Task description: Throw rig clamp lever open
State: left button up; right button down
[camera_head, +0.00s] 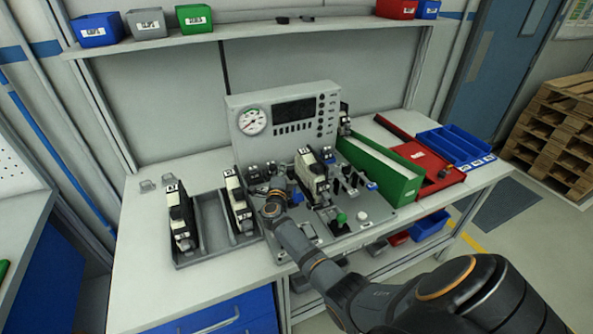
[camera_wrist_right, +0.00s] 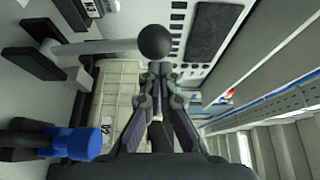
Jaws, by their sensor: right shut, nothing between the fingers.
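The test rig (camera_head: 285,115) has a pressure gauge and a dark display on its upright panel. A black and cream unit (camera_head: 314,178) sits on its base, and a cream block face (camera_wrist_right: 120,100) shows in the right wrist view. The clamp lever (camera_wrist_right: 112,47) is a grey bar ending in a black ball knob (camera_wrist_right: 154,42). My right gripper (camera_wrist_right: 160,70) is shut and empty, its tips just below the knob in the picture; I cannot tell if they touch it. In the head view my right wrist partly hides the rig's left side. My left gripper is not in view.
A grey tray (camera_head: 213,222) with two similar units stands left of the rig. A green bin (camera_head: 392,178), a red tray (camera_head: 440,172) and blue bins (camera_head: 455,147) stand to the right. A blue-ended part (camera_wrist_right: 82,144) lies close beside my right fingers.

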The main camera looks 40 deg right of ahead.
notch_tip(320, 180, up, 10)
dwell(0.6)
dwell(0.4)
